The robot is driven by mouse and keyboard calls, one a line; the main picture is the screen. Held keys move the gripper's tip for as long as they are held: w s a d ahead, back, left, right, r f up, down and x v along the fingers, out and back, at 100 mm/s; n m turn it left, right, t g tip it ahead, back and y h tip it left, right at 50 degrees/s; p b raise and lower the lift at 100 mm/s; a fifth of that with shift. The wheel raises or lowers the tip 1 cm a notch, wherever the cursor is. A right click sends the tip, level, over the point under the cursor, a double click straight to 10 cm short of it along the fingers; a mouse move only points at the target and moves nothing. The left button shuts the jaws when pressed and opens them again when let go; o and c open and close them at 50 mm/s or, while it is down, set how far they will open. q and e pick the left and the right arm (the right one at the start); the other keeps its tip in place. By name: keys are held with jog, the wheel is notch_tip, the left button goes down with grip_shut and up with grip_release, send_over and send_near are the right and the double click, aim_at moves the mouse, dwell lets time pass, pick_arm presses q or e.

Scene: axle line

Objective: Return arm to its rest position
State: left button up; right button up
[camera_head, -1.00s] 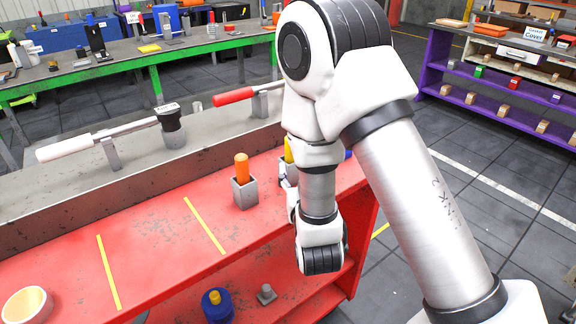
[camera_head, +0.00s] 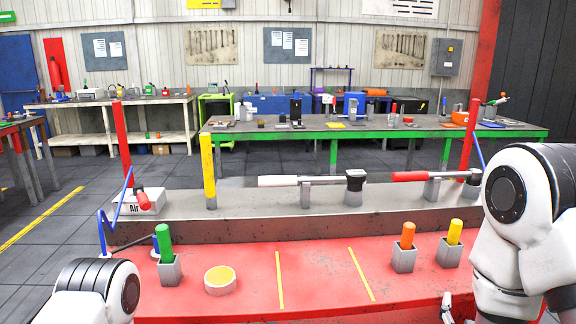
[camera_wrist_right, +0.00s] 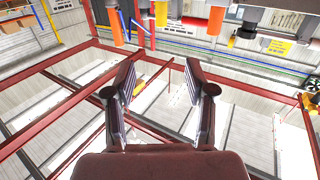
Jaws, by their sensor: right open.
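My right arm (camera_head: 520,215) stands at the right edge of the head view. Its gripper (camera_head: 447,308) shows only in part, low at the red table's edge, below the yellow-handled holder. In the right wrist view my right gripper (camera_wrist_right: 160,78) has its two fingers spread apart, with nothing between them. Part of my left arm (camera_head: 97,292) shows at the lower left of the head view. Its gripper is out of sight.
Lever tools (camera_head: 300,181) stand on the grey ledge behind. The table's middle is clear.

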jog(key=s+a+f+n+g+y, duration=0.1)
jog(key=s+f+g+y, duration=0.2)
jog(key=f, duration=0.9)
jog(key=s+a+f+n+g+y, duration=0.1)
jog(key=s+f+g, duration=0.35)
jog(key=f, duration=0.75)
jog(key=s+a+f+g+y, duration=0.1)
jog(key=s+a+f+g, duration=0.1)
jog(key=s, duration=0.3)
jog(key=s+a+f+n+g+y, duration=0.1)
jog(key=s+a+f+g, duration=0.1)
jog(key=s+f+g, duration=0.1)
jog(key=s+a+f+n+g+y, duration=0.1)
jog(key=s+a+f+g, duration=0.1)
jog(key=s+f, duration=0.3)
jog(key=s, duration=0.2)
jog(key=shift+s+y, duration=0.4)
jog(key=shift+f+g, duration=0.1)
jog(key=shift+g, duration=0.15)
